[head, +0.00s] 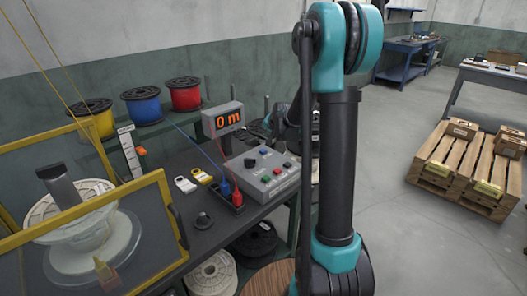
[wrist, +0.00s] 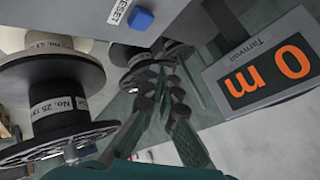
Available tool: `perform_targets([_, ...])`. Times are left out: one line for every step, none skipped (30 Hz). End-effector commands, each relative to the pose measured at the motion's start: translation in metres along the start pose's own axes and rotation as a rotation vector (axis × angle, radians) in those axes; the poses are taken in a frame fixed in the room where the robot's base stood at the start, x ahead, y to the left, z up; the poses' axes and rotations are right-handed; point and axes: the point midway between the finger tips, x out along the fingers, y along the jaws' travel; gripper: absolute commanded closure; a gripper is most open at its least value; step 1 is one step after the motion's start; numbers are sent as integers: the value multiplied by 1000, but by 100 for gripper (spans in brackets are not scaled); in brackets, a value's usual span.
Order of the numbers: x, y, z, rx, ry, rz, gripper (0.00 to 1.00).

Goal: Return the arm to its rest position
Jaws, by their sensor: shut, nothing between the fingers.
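My arm (head: 338,160), teal and black, rises through the middle of the head view. My gripper (wrist: 165,80) is shut and empty in the wrist view, its two dark fingers meeting near the picture's middle. In the head view the wrist end is mostly hidden behind the arm, beside the control box (head: 264,177). The length display (wrist: 268,75) reads "0 m" and lies right of the fingers in the wrist view; it also shows in the head view (head: 222,119). The fingers appear apart from it.
Dark spools (wrist: 62,100) are left of the fingers in the wrist view. The bench (head: 205,235) carries a winding machine with a yellow-framed guard (head: 168,210). Blue (head: 142,104) and red (head: 185,93) wire spools sit behind. Open floor lies right, before pallets (head: 465,165).

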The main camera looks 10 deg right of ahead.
Motion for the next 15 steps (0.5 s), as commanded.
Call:
perform_targets([0,0,0,0,0,0,100])
perform_targets([0,0,0,0,0,0,100])
perform_targets([0,0,0,0,0,0,100])
perform_targets([0,0,0,0,0,0,100])
perform_targets([0,0,0,0,0,0,100])
perform_targets([0,0,0,0,0,0,100])
perform_targets([0,0,0,0,0,0,100])
perform_targets([0,0,0,0,0,0,100])
perform_targets([0,0,0,0,0,0,100])
perform_targets([-1,0,1,-2,-1,1,100])
perform_targets([-2,1,2,-4,-2,2,100])
perform_targets([-6,2,4,-11,-5,5,100])
perform_targets([-10,4,7,-19,-9,9,100])
perform_targets([-15,6,11,-29,-13,14,100])
perform_targets([-23,10,18,-46,-22,23,100])
